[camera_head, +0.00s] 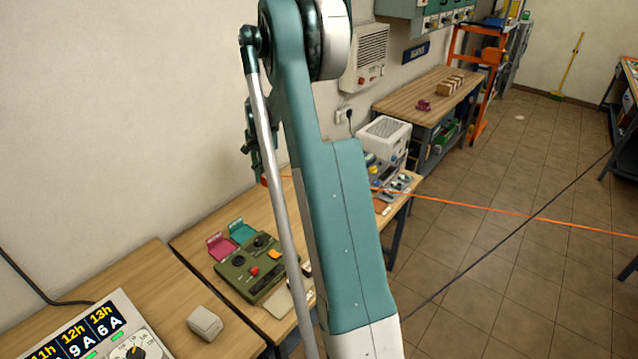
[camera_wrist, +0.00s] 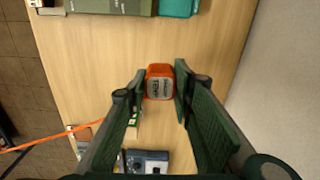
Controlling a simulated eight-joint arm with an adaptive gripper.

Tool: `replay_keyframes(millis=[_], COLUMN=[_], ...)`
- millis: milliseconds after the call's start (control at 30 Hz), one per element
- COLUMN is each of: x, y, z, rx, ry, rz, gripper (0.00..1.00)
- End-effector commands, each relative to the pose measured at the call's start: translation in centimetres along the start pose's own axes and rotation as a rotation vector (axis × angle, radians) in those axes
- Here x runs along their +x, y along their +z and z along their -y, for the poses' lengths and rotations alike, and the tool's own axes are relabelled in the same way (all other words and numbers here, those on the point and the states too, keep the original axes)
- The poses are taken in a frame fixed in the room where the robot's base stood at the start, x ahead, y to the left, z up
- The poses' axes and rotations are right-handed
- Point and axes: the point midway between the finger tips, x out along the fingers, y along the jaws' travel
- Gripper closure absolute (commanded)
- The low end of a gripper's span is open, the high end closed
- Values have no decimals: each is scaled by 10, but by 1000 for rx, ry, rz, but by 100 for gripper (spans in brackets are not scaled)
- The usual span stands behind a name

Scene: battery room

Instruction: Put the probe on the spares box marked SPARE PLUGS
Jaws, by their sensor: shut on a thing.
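My gripper (camera_wrist: 158,88) is shut on an orange probe (camera_wrist: 159,71) with a grey end face that seems to read TEMP. It holds the probe over bare wood between the jaws in the wrist view. In the head view my gripper (camera_head: 258,150) is at the wall side of the bench, partly hidden by my arm, with a bit of orange below it. A pink box (camera_head: 220,246) and a teal box (camera_head: 242,232) sit behind a green instrument. The teal box also shows at the wrist view's top edge (camera_wrist: 178,8). No SPARE PLUGS marking is readable.
The green instrument (camera_head: 235,284) with knobs stands on the bench. A small beige block (camera_head: 205,322) and a meter panel (camera_head: 110,335) are at the lower left. An orange line (camera_head: 500,211) crosses the room. Other devices (camera_wrist: 148,162) lie at the wrist view's bottom.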

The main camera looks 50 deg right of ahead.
Motion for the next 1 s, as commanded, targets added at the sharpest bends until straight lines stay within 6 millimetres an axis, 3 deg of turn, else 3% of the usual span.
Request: replay_keyframes(millis=[33, 400, 600, 800, 1000], x=[-2, -10, -14, -16, -16], y=[-18, -132, -183, -213, -221], z=[-5, -50, -76, -93, -98], rx=[8, 38, 50, 56, 57], ry=[0, 0, 0, 0, 0], rz=[0, 0, 0, 0, 0], gripper=[88, 88, 88, 88, 88])
